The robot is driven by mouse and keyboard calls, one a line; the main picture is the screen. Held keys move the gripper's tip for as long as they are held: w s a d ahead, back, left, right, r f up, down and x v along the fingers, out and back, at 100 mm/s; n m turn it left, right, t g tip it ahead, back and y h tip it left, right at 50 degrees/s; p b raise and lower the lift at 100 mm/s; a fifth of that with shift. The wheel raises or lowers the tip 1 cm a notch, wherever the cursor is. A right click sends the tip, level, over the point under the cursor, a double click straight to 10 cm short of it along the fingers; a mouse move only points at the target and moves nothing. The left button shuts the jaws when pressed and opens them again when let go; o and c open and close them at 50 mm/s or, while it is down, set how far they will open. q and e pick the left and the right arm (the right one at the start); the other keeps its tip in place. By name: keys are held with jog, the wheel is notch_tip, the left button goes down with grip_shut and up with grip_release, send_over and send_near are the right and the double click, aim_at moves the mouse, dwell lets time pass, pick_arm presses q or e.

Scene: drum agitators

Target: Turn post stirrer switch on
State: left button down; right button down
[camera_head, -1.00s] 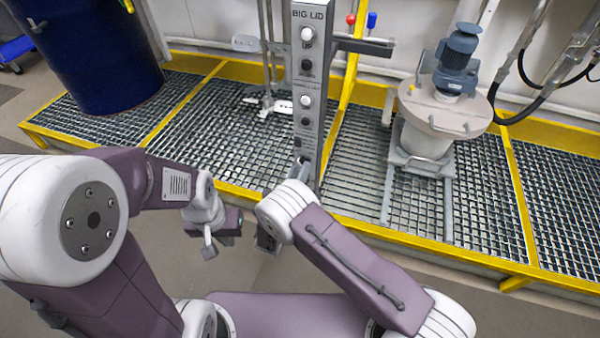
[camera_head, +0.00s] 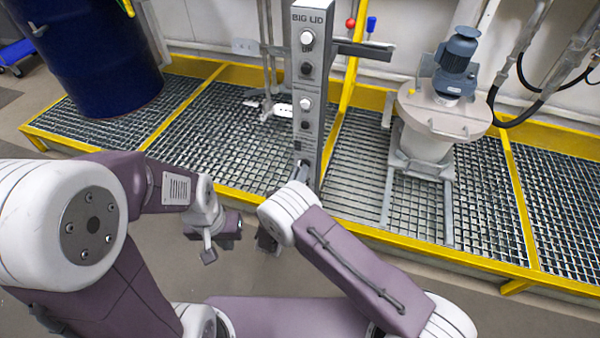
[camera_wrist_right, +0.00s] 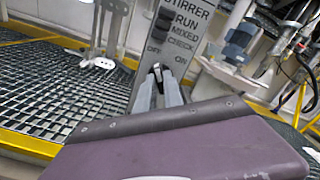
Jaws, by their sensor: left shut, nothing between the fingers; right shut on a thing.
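The grey control post (camera_head: 309,85) stands upright on the grating, with "BIG LID" at its top and several white and black knobs down its face. In the right wrist view its panel (camera_wrist_right: 183,30) reads "STIRRER RUN MIXED CHECK" with "OFF" at left and "ON" at right. My right gripper (camera_wrist_right: 160,76) is at the low part of this panel, just below the OFF/ON marks, shut on the small switch there. The fingers hide most of the switch, so its setting cannot be told. My left gripper (camera_head: 209,250) is shut and empty, low and left of the post.
A blue drum (camera_head: 98,65) hangs or stands at the back left. A motor-topped mixing vessel (camera_head: 440,115) stands on the grating at right. A yellow-edged grated platform (camera_head: 350,225) spans the scene. The floor before it is clear.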

jog(key=shift+d+f+m, duration=0.1)
jog(key=shift+m, duration=7.1)
jog(key=c, duration=1.5)
grip_release()
jog(key=shift+o, duration=0.2)
jog(key=shift+s, duration=0.1)
jog(key=p+v, duration=0.3)
jog(key=v, duration=0.6)
